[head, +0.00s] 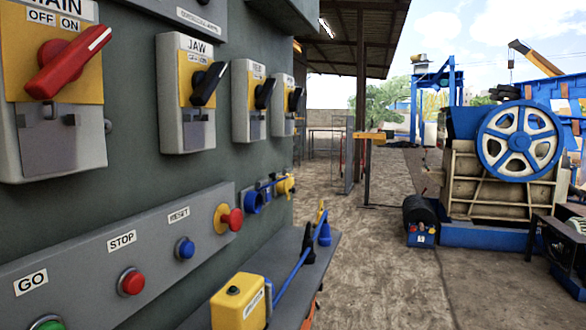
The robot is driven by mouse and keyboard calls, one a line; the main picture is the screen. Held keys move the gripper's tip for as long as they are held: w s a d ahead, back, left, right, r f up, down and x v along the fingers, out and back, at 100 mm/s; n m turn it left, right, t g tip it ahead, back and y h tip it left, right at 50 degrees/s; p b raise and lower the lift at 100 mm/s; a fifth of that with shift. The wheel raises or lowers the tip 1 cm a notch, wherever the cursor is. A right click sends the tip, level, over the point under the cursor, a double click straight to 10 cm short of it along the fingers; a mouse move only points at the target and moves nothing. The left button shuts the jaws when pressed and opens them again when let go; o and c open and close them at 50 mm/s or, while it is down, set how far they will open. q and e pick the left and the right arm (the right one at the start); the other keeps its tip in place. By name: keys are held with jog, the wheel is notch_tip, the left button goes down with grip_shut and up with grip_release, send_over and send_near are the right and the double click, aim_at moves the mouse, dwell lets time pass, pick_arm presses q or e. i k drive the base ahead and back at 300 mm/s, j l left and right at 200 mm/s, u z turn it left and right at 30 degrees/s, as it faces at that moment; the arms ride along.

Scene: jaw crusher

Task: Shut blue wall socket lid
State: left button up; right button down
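The blue wall socket (254,203) is on the grey wall at the end of the button panel, seen small and at a sharp angle. Blue parts (268,184) stick out beside it, towards a yellow fitting (285,186). I cannot make out clearly which part is the lid or how far it stands open. Neither of my grippers shows in the head view.
A grey shelf (325,262) juts out below the socket, carrying a yellow box (240,303) and a blue plug (324,234) with a cable. A button panel (150,250) and switch boxes line the wall. Open ground (385,280) lies to the right, before the crusher (500,170).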

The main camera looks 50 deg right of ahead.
aim_at(273, 175)
jog(key=k+l, duration=0.1)
jog(key=l, duration=0.35)
jog(key=k+l, duration=0.1)
jog(key=l, duration=0.35)
jog(key=k+l, duration=0.1)
jog(key=l, duration=0.35)
jog(key=k+l, duration=0.1)
jog(key=l, duration=0.35)
jog(key=k+l, duration=0.1)
jog(key=l, duration=0.35)
